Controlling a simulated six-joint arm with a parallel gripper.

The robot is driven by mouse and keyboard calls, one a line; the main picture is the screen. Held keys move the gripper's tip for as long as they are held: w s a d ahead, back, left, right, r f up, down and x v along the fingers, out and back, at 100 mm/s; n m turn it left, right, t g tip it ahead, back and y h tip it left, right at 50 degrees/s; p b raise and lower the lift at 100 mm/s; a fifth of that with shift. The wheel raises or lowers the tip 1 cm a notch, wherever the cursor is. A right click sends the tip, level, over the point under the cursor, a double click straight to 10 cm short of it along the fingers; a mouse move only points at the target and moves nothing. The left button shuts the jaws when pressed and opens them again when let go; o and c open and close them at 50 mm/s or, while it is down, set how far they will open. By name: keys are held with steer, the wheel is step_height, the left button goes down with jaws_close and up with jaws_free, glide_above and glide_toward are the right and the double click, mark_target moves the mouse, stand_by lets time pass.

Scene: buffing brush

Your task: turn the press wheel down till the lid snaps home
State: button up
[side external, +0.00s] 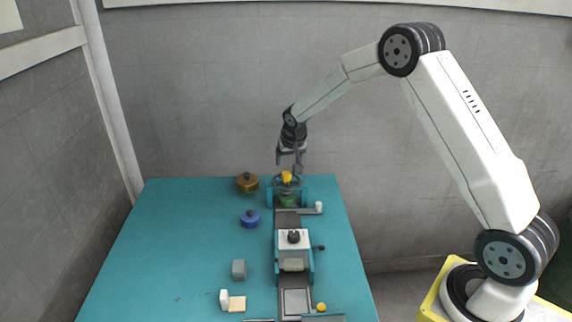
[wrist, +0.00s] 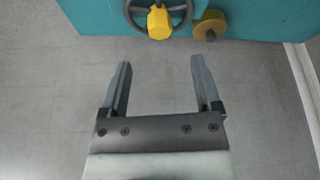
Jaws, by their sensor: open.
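The press wheel (side external: 276,181) is a dark spoked ring with a yellow hub (side external: 287,176), on top of a teal press at the far end of the table. In the wrist view the wheel (wrist: 135,10) and its yellow hub (wrist: 159,22) show at the top edge, partly cut off. A green round thing (side external: 288,201) sits under the wheel inside the press; whether it is the lid, I cannot tell. My gripper (side external: 289,163) is open and empty, pointing down just above the wheel. In the wrist view the wheel lies beyond the open fingertips (wrist: 160,62).
A brass lidded pot (side external: 247,183) stands left of the press, with a blue one (side external: 250,218) nearer. A white-topped station (side external: 293,246) stands along the dark track. A grey block (side external: 239,269) and a white block (side external: 224,299) lie front left. The table's left side (side external: 165,240) is clear.

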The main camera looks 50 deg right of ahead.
mark_target(287, 173)
steer(key=shift+d+n, duration=0.1)
steer(key=shift+n, duration=0.2)
steer(key=shift+f, duration=0.1)
steer(key=shift+x, duration=3.8)
steer(key=shift+w, duration=0.1)
jaws_close()
